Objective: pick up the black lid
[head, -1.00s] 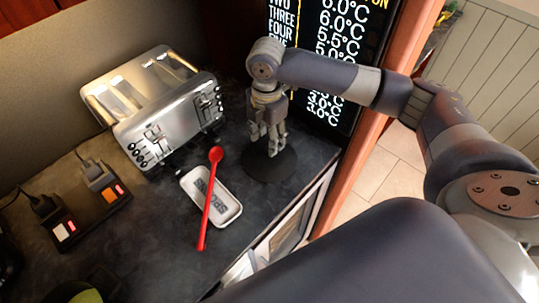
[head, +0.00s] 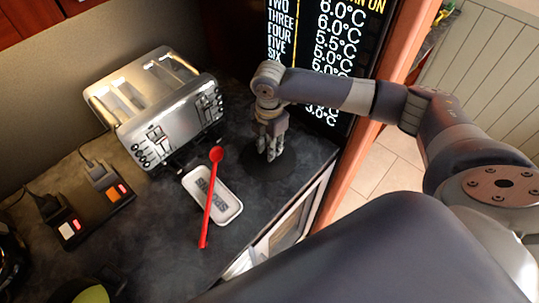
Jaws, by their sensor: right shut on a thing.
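The black lid (head: 264,172) is a dark round disc on the dark worktop, right of the white spoon rest. My right gripper (head: 270,155) points down over the middle of the lid, with its fingertips at the lid's centre. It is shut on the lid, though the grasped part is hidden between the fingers. I cannot tell whether the lid is lifted off the worktop. My left gripper is not in view.
A white spoon rest (head: 228,207) with a red spoon (head: 210,200) lies left of the lid. A steel toaster (head: 160,105) stands behind it. A power strip (head: 95,210) is at left. A dark board with temperatures (head: 300,40) stands behind my right arm.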

